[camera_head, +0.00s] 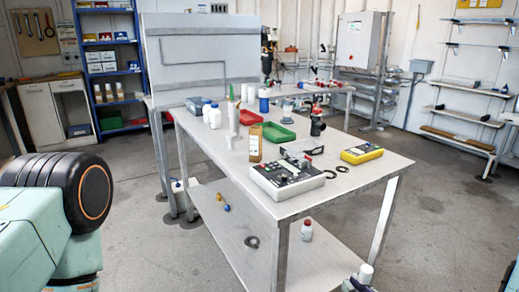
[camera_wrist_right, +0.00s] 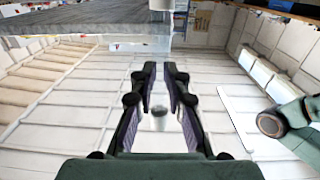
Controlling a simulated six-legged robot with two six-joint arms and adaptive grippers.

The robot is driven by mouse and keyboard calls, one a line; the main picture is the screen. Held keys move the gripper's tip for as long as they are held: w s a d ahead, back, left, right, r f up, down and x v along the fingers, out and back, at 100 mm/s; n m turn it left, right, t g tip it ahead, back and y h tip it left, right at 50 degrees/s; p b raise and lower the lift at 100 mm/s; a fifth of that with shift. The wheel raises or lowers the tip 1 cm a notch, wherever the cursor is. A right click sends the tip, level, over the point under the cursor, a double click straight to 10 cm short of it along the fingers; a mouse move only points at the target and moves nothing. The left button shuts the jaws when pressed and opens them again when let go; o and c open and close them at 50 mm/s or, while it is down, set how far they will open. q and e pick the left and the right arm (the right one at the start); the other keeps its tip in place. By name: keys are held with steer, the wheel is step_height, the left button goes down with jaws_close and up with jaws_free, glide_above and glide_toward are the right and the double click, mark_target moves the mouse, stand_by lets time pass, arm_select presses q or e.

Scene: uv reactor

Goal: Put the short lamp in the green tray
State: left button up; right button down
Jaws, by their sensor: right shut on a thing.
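The green tray (camera_head: 279,133) lies on the near table, in its middle part behind the grey control box. My right gripper (camera_head: 353,285) is at the bottom edge of the head view, low in front of the table's right end. It is shut on a short white cylinder (camera_head: 366,272), which looks like the short lamp and stands upright. In the right wrist view my right gripper (camera_wrist_right: 161,78) has both fingers close about a pale, blurred thing (camera_wrist_right: 159,117). The gripper is well away from the tray. My left gripper is not in view; only part of the left arm shows.
A red tray (camera_head: 249,117), white bottles (camera_head: 214,118) and a tall white cylinder (camera_head: 232,117) stand left of the green tray. The control box (camera_head: 287,176) and a yellow meter (camera_head: 362,153) sit nearer. A red-capped bottle (camera_head: 306,231) stands on the lower shelf (camera_head: 250,235).

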steer(key=shift+a, duration=0.1)
steer(key=a+r+n+g+y, duration=0.7)
steer(key=a+n+g+y, duration=0.15)
steer(key=a, duration=0.35)
steer(key=shift+w+a+f+n+g+h, duration=0.15)
steer(key=shift+w+f+n+g, duration=0.55)
steer(key=shift+n+g, duration=1.3)
steer(key=shift+w+a+f+n+g, duration=0.25)
steer(key=shift+f+n+g, duration=0.7)
steer(key=shift+g, duration=2)
steer(key=shift+w+a+f+n+g+h, duration=0.1)
steer(key=shift+w+f+n+g, duration=0.75)
steer(key=shift+g, duration=1.65)
steer(key=shift+s+f+n, duration=0.1)
steer(key=shift+s+n, duration=0.2)
steer(key=shift+n, duration=0.25)
